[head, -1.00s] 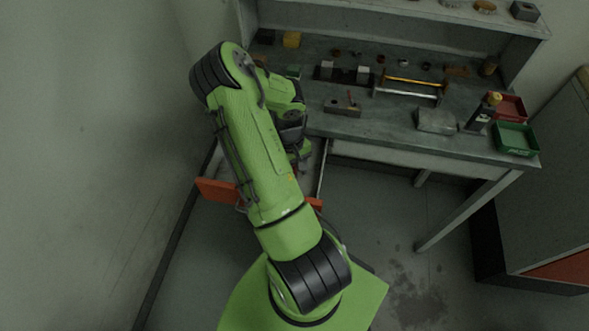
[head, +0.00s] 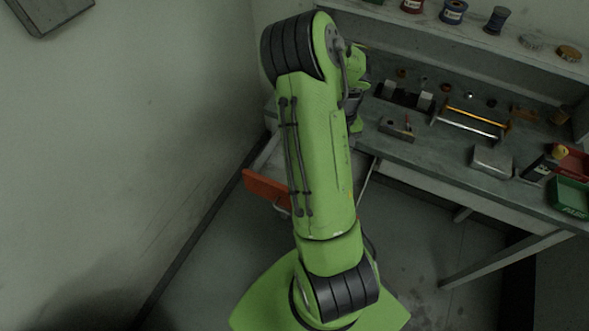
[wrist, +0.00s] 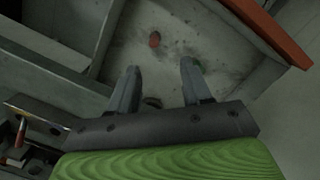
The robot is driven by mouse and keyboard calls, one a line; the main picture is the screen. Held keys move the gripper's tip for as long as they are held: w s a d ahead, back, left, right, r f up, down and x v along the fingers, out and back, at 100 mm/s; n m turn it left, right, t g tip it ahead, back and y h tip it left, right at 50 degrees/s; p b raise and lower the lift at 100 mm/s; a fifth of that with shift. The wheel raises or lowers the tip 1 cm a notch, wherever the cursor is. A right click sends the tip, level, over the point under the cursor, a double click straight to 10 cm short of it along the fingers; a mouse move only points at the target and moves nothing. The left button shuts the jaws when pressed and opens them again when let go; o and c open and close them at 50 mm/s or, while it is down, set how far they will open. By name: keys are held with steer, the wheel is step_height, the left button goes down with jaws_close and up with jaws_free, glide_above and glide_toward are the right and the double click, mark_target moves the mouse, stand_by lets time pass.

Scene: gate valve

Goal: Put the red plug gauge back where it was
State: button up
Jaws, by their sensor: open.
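My gripper (wrist: 159,68) is open and empty in the wrist view, its two fingers over the inside of an open drawer (wrist: 220,40). A small reddish round piece (wrist: 154,39) lies on the drawer floor, ahead of and between the fingertips and apart from them. It could be the red plug gauge seen end-on; I cannot tell. On the bench, a thin red-topped piece (head: 407,122) stands at a small block (head: 396,129); the wrist view shows a similar red piece (wrist: 20,131) at lower left. My arm hides the gripper in the head view.
The drawer's orange front (head: 268,190) stands out below the bench (head: 440,155). A dark round piece (wrist: 152,102) shows between the fingers' bases, and something green lies behind the right finger. The bench holds a rack with rods (head: 470,122), a grey box (head: 492,161) and a green bin (head: 570,197).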

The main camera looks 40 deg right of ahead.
steer(key=w+a+r+n+t, duration=0.2)
steer(key=w+a+r+t, duration=0.15)
steer(key=a+r, duration=1.15)
steer(key=s+a+r+n+t, duration=0.3)
steer(key=s+a+r, duration=0.3)
steer(key=s+a, duration=0.4)
steer(key=shift+s+a+h, duration=0.4)
steer(key=shift+a, duration=0.4)
steer(key=shift+t, duration=0.25)
